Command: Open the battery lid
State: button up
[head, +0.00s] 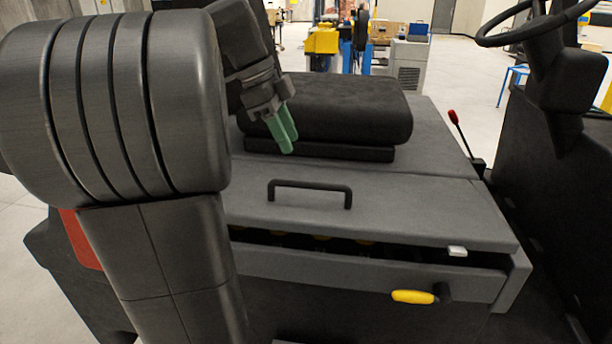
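The battery lid (400,205) is a flat grey panel on the vehicle body, with a black bar handle (310,184) standing on it. A dark gap shows between the lid's front edge and the grey body (375,269) below, so the lid sits slightly raised there or over an opening; I cannot tell which. My gripper (283,138) has green fingers and hangs above the lid, behind the handle and in front of the black seat. It does not touch the handle. The fingers look close together with nothing visible between them, but the angle hides how far apart they are.
The black seat (330,110) stands behind the lid. A small white piece (457,252) sits at the lid's front right, above a yellow-handled lever (413,297). A red-tipped lever (453,117) and the steering wheel (533,25) are to the right. My arm covers the left.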

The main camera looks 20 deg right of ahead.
aim_at(309, 183)
jog(key=x, duration=0.9)
jog(key=shift+d+f, duration=0.1)
jog(key=shift+f, duration=0.2)
jog(key=shift+c, duration=0.5)
grip_shut()
